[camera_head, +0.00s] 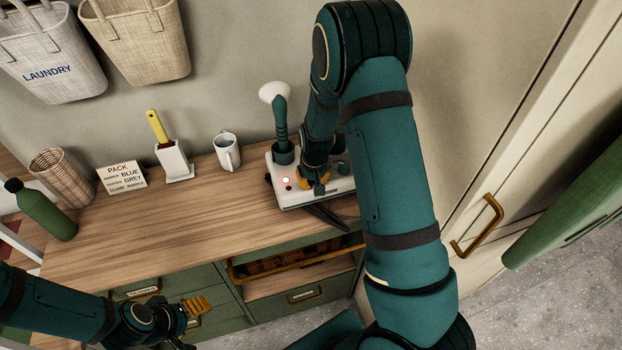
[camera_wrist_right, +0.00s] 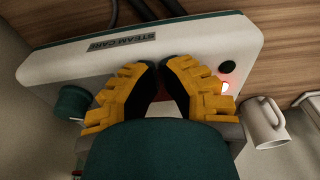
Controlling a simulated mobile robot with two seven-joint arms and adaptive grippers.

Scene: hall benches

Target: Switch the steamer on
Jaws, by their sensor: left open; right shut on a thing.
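The steamer (camera_head: 312,194) is a white base at the right end of the wooden bench. Its "STEAM CARE" front shows in the right wrist view (camera_wrist_right: 195,45). A red light (camera_wrist_right: 225,87) glows on it beside a dark round button (camera_wrist_right: 227,67). A green knob (camera_wrist_right: 72,102) is at the other end. The steamer's handset (camera_head: 278,110), with a white head, stands in a dark holder. My right gripper (camera_wrist_right: 160,75) is over the base, its yellow fingers shut on a part of the steamer that they mostly hide. My left gripper (camera_head: 197,306) is open and empty before the drawers.
A white mug (camera_head: 227,152), a yellow-handled brush in a white holder (camera_head: 172,160), a sign (camera_head: 121,178), a wicker basket (camera_head: 64,173) and a green bottle (camera_head: 45,212) stand on the bench (camera_head: 180,228). The bench's front middle is clear. A cabinet handle (camera_head: 478,228) is at right.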

